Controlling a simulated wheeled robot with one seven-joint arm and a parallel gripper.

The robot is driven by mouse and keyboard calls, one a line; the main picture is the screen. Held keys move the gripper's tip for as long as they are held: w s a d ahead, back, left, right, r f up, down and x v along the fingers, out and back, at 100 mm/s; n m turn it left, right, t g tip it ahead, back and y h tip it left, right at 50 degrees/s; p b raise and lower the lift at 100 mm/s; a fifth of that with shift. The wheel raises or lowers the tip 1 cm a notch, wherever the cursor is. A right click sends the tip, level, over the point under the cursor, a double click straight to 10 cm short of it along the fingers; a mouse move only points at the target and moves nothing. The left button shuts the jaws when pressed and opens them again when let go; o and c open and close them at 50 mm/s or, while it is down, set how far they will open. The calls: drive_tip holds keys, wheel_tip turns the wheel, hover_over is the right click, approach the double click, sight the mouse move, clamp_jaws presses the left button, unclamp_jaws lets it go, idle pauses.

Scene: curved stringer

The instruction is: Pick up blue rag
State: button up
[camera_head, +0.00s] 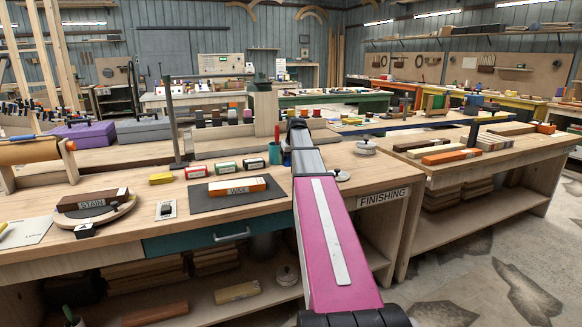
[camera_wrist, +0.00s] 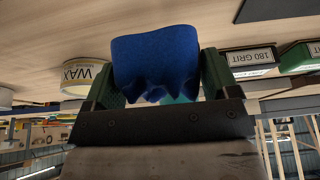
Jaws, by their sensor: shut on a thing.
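The blue rag (camera_wrist: 155,58) shows in the wrist view, bunched between the two green fingers of my gripper (camera_wrist: 158,76). My gripper is shut on it, and its lower edge hangs in uneven folds. Bare wooden benchtop lies behind the rag; I cannot tell whether the rag touches it.
A wax tin (camera_wrist: 84,75) and a 180 grit block (camera_wrist: 250,58) sit close on either side in the wrist view. In the head view a teal cup (camera_head: 275,154), a dark mat (camera_head: 215,204) and a round lidded tin (camera_head: 364,148) stand near my arm.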

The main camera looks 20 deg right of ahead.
drive_tip(key=s+a+r, duration=0.3)
drive_tip(key=a+r, duration=0.3)
drive_tip(key=a, duration=0.4)
drive_tip(key=shift+s+a+r, duration=0.2)
drive_tip(key=shift+s+a, duration=0.05)
drive_tip(key=shift+a, duration=0.15)
